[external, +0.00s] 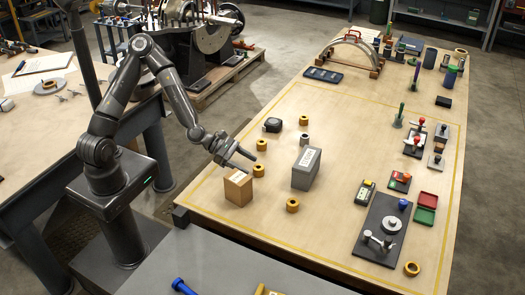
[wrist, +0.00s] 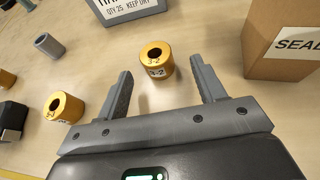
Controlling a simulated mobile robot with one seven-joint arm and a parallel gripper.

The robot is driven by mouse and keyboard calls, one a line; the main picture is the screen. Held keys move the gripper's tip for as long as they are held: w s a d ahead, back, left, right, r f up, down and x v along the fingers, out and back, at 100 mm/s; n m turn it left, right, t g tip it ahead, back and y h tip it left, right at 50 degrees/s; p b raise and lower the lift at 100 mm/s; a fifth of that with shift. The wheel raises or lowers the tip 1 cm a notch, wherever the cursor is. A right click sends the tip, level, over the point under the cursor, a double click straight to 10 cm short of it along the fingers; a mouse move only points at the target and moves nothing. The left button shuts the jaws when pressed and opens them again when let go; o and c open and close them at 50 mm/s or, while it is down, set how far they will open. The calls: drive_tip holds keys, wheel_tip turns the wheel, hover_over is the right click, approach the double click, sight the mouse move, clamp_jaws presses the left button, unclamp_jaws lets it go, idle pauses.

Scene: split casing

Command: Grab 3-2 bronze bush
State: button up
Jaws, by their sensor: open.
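The bronze bush marked 3-2 (wrist: 155,62) stands upright on the table in the wrist view, its hole facing up. It sits just ahead of and between the fingertips of my gripper (wrist: 161,74), which is open and empty. In the external view my gripper (external: 243,154) is above the table, and this bush (external: 258,171) appears to be the one beside the cardboard box. Another bronze bush (wrist: 64,108) stands left of my gripper in the wrist view; its label is only partly readable.
The cardboard box (wrist: 285,40) stands close right of the bush in the wrist view. A grey box (wrist: 127,10) is beyond it, and a grey bush (wrist: 48,45) is further left. A black object (wrist: 12,120) is at the left edge. More bronze bushes (external: 292,205) stand on the table.

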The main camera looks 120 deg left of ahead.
sight(254, 166)
drive_tip(key=shift+x, duration=2.6)
drive_tip(key=shift+a+r, duration=0.15)
drive_tip(key=shift+r, duration=0.05)
drive_tip(key=c, duration=1.3)
drive_tip(key=shift+o, duration=0.2)
